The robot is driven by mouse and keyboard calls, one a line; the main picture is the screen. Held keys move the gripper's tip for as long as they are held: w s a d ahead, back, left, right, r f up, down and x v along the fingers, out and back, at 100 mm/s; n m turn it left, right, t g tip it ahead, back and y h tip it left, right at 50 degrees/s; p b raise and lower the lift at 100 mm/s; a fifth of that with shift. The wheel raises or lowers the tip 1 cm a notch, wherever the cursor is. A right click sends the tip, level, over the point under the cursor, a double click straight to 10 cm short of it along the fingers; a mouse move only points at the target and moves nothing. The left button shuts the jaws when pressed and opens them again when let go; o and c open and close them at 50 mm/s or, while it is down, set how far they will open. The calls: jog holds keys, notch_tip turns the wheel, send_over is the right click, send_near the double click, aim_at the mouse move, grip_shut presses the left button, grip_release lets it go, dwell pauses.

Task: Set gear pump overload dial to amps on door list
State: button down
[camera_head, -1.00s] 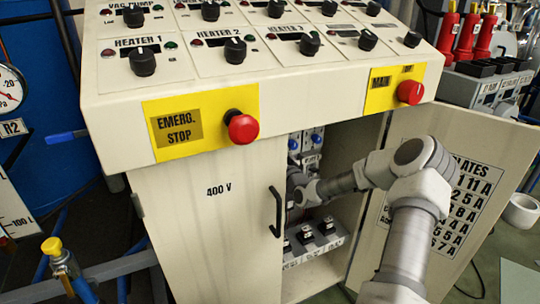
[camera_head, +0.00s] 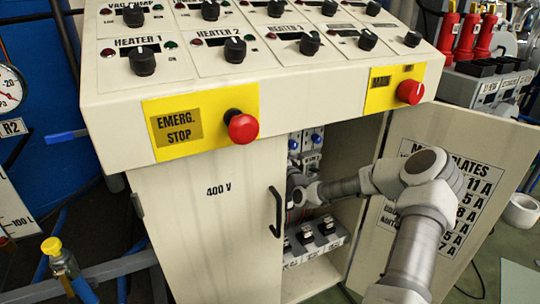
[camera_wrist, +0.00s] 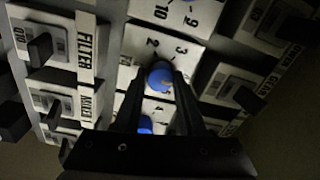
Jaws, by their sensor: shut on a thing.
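In the wrist view, my gripper (camera_wrist: 160,84) is shut on a blue round dial (camera_wrist: 160,75), one finger on each side. A light pointer mark shows on the dial, and numbers such as 2, 3, 9 and 10 are printed on the white plates around and above. A second blue dial (camera_wrist: 146,124) sits below, partly hidden by the fingers. I cannot read a gear pump label on the gripped dial. In the head view, my gripper is inside the open cabinet, largely hidden. The door list (camera_head: 462,228) is partly covered by my arm; several amp values show.
Black switches with labels flank the dials, such as FILTER (camera_wrist: 88,48). In the head view, the cabinet's left door (camera_head: 215,240) is closed and its right door (camera_head: 500,165) stands open. Black switches (camera_head: 326,226) stand low inside.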

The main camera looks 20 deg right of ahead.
dwell(0.3)
jog(key=shift+c, duration=2.4)
grip_release()
jog(key=shift+r, duration=0.1)
jog(key=s+d+r+p, duration=0.5)
jog(key=s+d+r, duration=0.3)
jog(key=r, duration=0.2)
jog(key=shift+s+r, duration=0.3)
jog(key=shift+r, duration=0.1)
